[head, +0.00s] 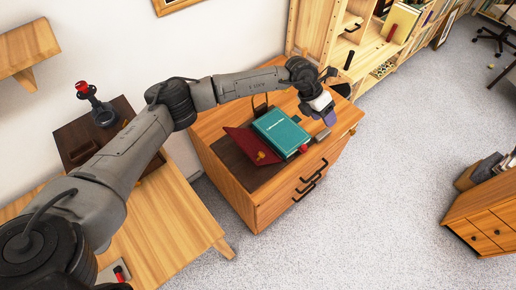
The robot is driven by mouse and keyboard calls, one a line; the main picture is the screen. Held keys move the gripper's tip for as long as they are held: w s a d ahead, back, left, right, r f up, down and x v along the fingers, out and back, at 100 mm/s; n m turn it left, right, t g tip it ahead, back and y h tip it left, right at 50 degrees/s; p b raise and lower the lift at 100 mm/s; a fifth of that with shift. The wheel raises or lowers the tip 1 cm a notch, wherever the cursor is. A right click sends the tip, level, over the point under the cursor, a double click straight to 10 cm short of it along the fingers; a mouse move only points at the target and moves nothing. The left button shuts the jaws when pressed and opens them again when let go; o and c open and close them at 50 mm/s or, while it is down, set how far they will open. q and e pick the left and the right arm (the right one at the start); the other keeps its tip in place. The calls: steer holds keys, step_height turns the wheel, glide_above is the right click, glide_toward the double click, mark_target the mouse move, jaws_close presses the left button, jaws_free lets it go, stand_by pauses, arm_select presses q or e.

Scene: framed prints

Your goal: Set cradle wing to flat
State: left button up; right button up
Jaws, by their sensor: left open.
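A dark red panel (247,144), seemingly a cradle wing, is on the left side of a teal book (281,132) on the wooden cabinet. The panel looks tilted, and a small yellow piece (261,155) shows near its front edge. A small red knob (303,149) is by the book's front right corner. My left gripper (326,116) is open above the cabinet's right end, to the right of the book and apart from the red panel. Its fingertips are small and hard to make out. My right gripper is not in view.
The cabinet (285,196) has black drawer handles in front. A wooden table (172,215) at left holds a dark board and a red-topped stand (97,105). A bookshelf (318,30) stands behind at right. Carpeted floor (385,190) is clear in front.

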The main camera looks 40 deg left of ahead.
arm_select(q)
steer(key=s+a+f+g+y, duration=0.3)
steer(key=s+a, duration=0.1)
steer(key=a, duration=0.1)
steer(key=g+y, duration=0.4)
glide_toward(262, 153)
steer(key=shift+n, duration=0.6)
steer(key=x, duration=0.9)
steer(key=shift+s, duration=0.1)
jaws_close()
